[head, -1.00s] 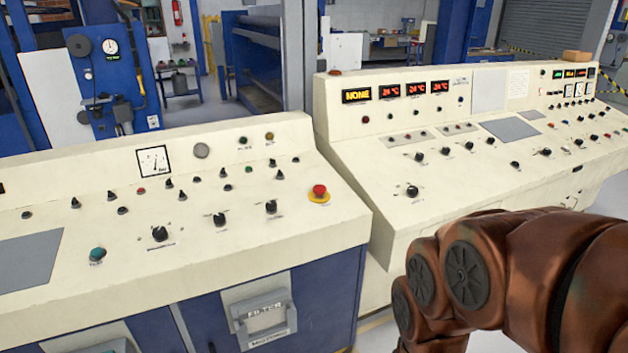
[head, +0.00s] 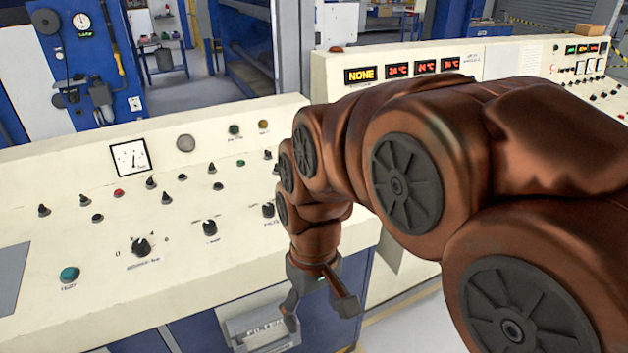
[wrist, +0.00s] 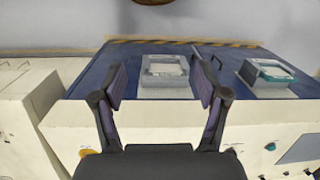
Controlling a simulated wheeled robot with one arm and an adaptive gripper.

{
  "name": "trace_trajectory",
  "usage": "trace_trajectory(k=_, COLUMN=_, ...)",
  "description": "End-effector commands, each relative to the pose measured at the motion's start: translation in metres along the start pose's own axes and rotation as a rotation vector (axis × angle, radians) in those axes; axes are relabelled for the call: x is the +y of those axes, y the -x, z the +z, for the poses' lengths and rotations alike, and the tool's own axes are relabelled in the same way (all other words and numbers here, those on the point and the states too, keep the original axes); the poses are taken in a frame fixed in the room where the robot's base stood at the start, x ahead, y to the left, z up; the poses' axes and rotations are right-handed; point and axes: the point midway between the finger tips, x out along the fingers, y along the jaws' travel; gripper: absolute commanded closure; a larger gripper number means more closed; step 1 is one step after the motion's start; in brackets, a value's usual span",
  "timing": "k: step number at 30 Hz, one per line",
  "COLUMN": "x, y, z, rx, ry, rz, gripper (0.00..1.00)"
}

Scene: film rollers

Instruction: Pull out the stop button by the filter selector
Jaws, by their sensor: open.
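The stop button (wrist: 88,152) shows in the wrist view as a small yellow-orange patch at the lower left, on the cream panel and left of my gripper's left finger. My arm hides it in the head view. The filter selector (head: 268,209) is a black knob at the right end of the near row, just left of my arm in the head view. My gripper (head: 320,311) is open and empty, pointing down around the console's front edge.
A cream console (head: 100,280) with several knobs and a teal button (head: 69,274) spreads to the left. A second console (head: 335,105) stands behind my arm.

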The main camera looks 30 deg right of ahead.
Motion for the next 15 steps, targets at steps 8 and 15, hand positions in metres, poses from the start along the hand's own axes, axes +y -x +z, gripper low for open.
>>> trace_trajectory(k=8, x=0.037, y=0.024, z=-0.108, rx=0.112, ry=0.020, rz=-0.029, gripper=0.26)
trace_trajectory(k=15, x=0.087, y=0.035, z=-0.193, rx=0.209, ry=0.045, rz=-0.033, gripper=0.26)
